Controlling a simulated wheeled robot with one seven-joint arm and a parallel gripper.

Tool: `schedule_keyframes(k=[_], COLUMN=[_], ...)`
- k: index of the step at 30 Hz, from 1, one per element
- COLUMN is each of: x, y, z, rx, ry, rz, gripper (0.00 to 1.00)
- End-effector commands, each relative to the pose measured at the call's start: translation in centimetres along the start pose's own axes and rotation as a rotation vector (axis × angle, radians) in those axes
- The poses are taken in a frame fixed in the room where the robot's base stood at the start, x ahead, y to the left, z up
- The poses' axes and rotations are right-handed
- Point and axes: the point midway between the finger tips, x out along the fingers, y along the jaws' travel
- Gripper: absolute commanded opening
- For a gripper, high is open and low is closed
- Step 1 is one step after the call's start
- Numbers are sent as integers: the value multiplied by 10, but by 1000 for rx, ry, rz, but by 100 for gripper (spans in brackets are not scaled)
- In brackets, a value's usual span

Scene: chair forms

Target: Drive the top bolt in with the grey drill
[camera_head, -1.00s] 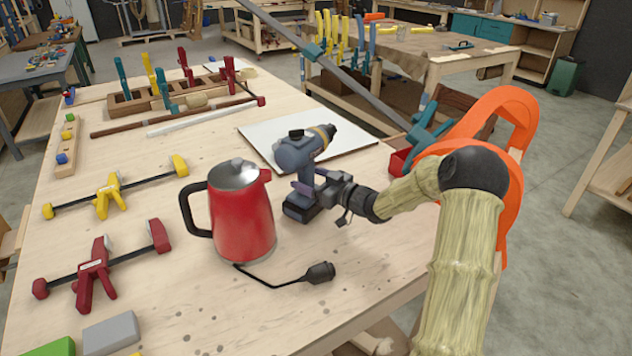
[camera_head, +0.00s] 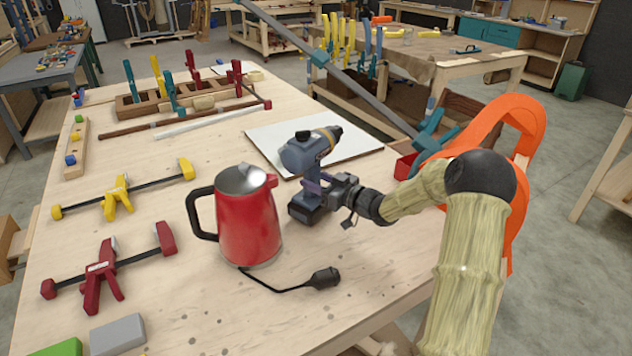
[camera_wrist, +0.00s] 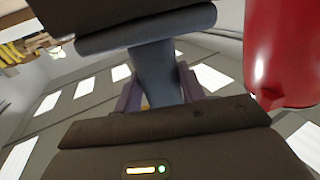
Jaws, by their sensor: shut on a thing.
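The grey-blue drill (camera_head: 305,153) stands upright on the workbench, its chuck pointing right and away. I cannot tell whether its base touches the wood. My gripper (camera_head: 322,187) is shut on the drill's handle from the right. In the wrist view the handle (camera_wrist: 155,75) runs between the purple fingers of my gripper (camera_wrist: 158,92). An orange curved form (camera_head: 520,125), seemingly a chair form, stands at the right, partly hidden behind my arm. I see no bolt in either view.
A red kettle (camera_head: 248,218) stands close to the drill's left, with a black plug and cord (camera_head: 322,278) in front. A white board (camera_head: 350,140) lies behind the drill. Yellow (camera_head: 118,194) and red (camera_head: 100,275) clamps lie left. A grey bar (camera_head: 350,85) slants behind.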

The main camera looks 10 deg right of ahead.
Motion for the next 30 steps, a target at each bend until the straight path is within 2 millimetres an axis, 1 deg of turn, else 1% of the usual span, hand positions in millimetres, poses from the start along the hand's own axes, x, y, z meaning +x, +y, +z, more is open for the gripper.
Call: schedule_keyframes(k=[1, 14, 30], x=[1, 1, 0], y=[0, 0, -1], z=[-9, -32, -33], rx=[-4, -5, -2], ry=[8, 8, 7], rz=[-1, -1, 0], gripper=[0, 0, 0])
